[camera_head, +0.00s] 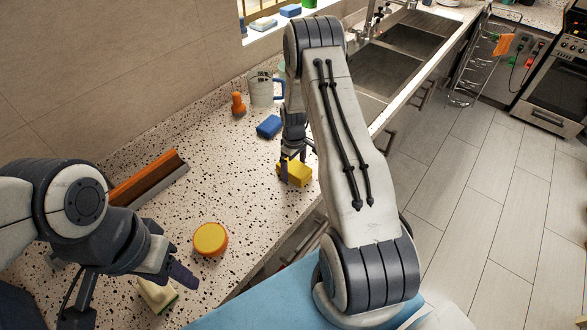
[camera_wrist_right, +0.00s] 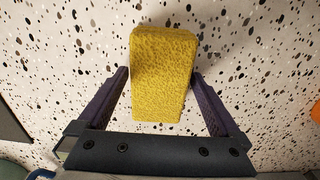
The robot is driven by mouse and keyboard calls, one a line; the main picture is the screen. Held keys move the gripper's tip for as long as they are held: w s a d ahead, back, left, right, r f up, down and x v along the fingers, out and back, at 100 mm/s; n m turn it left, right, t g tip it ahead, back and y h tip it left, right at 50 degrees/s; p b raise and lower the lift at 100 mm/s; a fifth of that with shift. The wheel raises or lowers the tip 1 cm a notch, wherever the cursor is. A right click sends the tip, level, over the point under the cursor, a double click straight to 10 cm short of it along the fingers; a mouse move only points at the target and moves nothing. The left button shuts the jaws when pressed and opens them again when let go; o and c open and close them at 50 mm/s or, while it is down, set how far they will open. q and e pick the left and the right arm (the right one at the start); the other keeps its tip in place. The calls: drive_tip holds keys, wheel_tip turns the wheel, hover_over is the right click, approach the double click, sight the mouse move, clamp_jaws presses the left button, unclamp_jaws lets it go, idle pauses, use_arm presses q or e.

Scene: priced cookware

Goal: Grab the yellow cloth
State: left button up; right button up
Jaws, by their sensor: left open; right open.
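A yellow block-shaped cloth or sponge (camera_head: 295,173) lies on the speckled counter near its front edge. In the right wrist view the yellow cloth (camera_wrist_right: 162,75) lies between the fingers, with a gap on each side. My right gripper (camera_head: 291,166) is open at the cloth, and its fingers (camera_wrist_right: 160,95) point along the cloth's two long sides. They do not touch it in the right wrist view. My left gripper (camera_head: 130,300) is open and empty over the counter at the lower left, near a pale yellow sponge (camera_head: 157,296).
A round orange-yellow tub (camera_head: 210,239) and an orange-brown squeegee-like tool (camera_head: 148,180) lie on the counter (camera_head: 230,190). A blue sponge (camera_head: 269,126), an orange bottle (camera_head: 238,104) and a clear mug (camera_head: 263,90) stand behind. The sink (camera_head: 385,70) is beyond my right arm.

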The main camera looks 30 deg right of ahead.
drive_tip(key=c, duration=1.2)
drive_tip(key=shift+r, duration=0.1)
drive_tip(key=shift+c, duration=0.2)
